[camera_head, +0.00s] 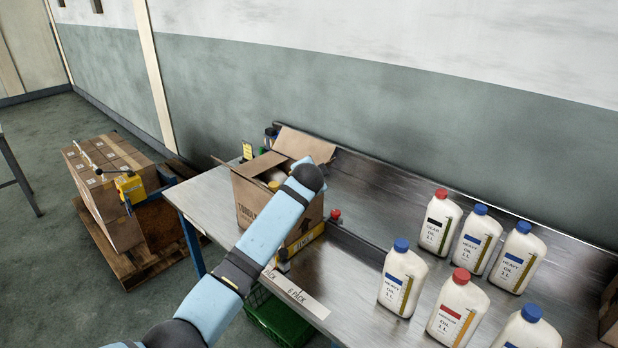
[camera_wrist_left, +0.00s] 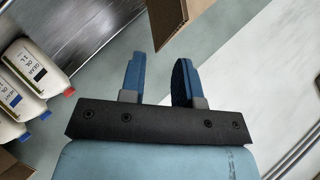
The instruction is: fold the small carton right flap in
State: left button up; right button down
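The small brown carton (camera_head: 245,200) stands on the metal table, its top open and a flap standing up at the back (camera_head: 303,145). Something pale shows inside its mouth. My left arm crosses in front of the carton and hides much of its right side, so I cannot make out its right flap in the head view. My left gripper is hidden there. In the left wrist view my left gripper (camera_wrist_left: 158,72) is open and empty, its two blue fingers apart. A brown cardboard piece (camera_wrist_left: 166,20) reaches down just beyond the fingertips. My right gripper is not in view.
A green crate (camera_head: 278,322) sits below the front edge. A red knob (camera_head: 335,215) stands right of the carton. Stacked cartons (camera_head: 105,160) are at the left.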

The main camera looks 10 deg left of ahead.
pick_arm(q)
jog(key=v, duration=0.7)
jog(key=shift+b, duration=0.3)
